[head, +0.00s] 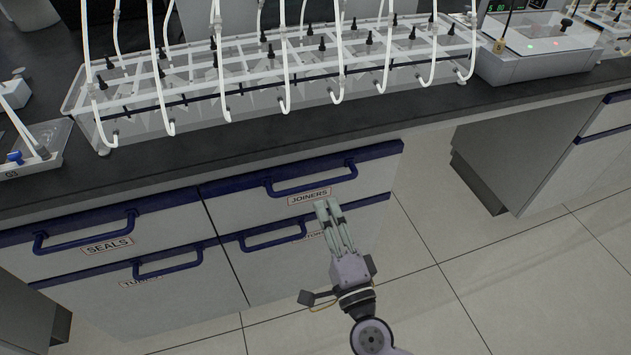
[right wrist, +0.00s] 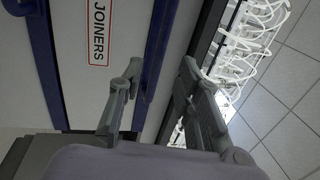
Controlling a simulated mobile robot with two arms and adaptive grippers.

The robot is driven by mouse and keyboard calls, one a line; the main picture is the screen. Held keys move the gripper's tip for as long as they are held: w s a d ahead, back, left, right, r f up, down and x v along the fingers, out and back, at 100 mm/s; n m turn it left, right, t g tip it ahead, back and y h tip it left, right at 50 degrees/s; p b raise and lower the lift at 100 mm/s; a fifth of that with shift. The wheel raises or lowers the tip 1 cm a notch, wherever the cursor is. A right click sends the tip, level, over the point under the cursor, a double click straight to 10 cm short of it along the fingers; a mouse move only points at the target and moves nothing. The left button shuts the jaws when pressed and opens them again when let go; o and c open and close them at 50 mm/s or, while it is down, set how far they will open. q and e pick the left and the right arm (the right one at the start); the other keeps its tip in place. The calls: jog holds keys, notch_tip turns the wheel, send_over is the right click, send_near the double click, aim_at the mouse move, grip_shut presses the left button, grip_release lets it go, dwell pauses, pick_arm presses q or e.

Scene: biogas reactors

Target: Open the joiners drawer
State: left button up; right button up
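The joiners drawer (head: 228,208) is the upper right drawer under the counter, with a pale front, a blue top strip and a blue bar handle (head: 314,184). It looks shut. Its JOINERS label (head: 309,197) sits below the handle; the label also shows in the right wrist view (right wrist: 99,32). My left gripper is not in view.
The SEALS drawer (head: 160,226) is to the left, with more drawers below. The dark countertop (head: 240,143) overhangs the drawers and carries a clear rack (head: 140,124) with white hoses. Tiled floor (head: 480,270) is open at the right.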

aim_at(316, 183)
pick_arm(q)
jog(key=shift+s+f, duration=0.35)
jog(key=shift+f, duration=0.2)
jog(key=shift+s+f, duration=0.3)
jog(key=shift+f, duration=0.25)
pick_arm(e)
jog(key=x, duration=0.7)
jog(key=shift+w+a, duration=0.1)
jog(key=shift+w, duration=0.25)
jog(key=shift+c, duration=0.2)
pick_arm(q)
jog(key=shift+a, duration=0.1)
pick_arm(e)
grip_shut()
